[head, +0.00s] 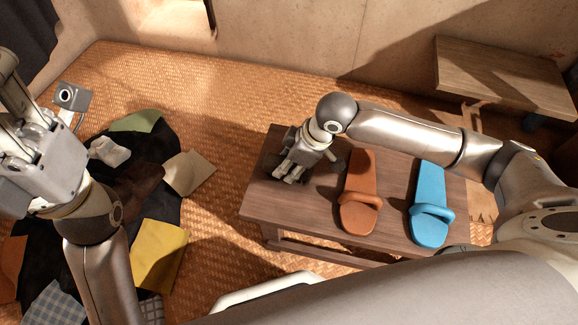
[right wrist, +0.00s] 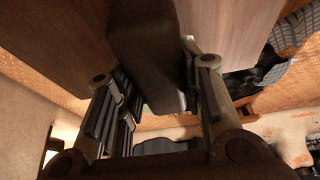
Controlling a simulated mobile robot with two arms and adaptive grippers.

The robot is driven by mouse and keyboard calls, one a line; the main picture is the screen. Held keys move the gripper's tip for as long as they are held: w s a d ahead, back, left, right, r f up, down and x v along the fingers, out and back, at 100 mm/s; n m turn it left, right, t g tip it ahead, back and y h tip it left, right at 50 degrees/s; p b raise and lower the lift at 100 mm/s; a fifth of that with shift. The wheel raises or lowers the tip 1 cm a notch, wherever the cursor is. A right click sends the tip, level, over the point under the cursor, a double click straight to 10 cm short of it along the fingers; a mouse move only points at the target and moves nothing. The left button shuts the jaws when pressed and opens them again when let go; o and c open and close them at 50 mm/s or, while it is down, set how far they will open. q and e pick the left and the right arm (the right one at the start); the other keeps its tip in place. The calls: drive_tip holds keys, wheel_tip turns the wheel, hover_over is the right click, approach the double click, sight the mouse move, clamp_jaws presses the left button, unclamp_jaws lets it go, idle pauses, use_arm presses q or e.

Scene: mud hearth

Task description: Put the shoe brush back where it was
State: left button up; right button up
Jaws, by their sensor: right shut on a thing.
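My right gripper (head: 287,176) is over the left end of the low wooden table (head: 400,238), pointing down. In the right wrist view a dark brown block, which I take for the shoe brush (right wrist: 147,50), lies between the fingers of the right gripper (right wrist: 157,95), and they are shut on it. The table top shows close behind it; I cannot tell whether the brush touches it. In the head view the brush is mostly hidden by the gripper. My left gripper (head: 12,110) is at the left edge, partly cut off, and its jaw state is unclear.
An orange sandal (head: 358,190) and a blue sandal (head: 430,205) lie on the table, right of the right gripper. A dark cloth with a yellow cloth (head: 158,255) and other pieces lies on the woven floor at left. A wooden bench (head: 505,78) stands back right.

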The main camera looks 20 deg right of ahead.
idle(0.3)
drive_tip(key=o, duration=1)
drive_tip(key=shift+f, duration=0.1)
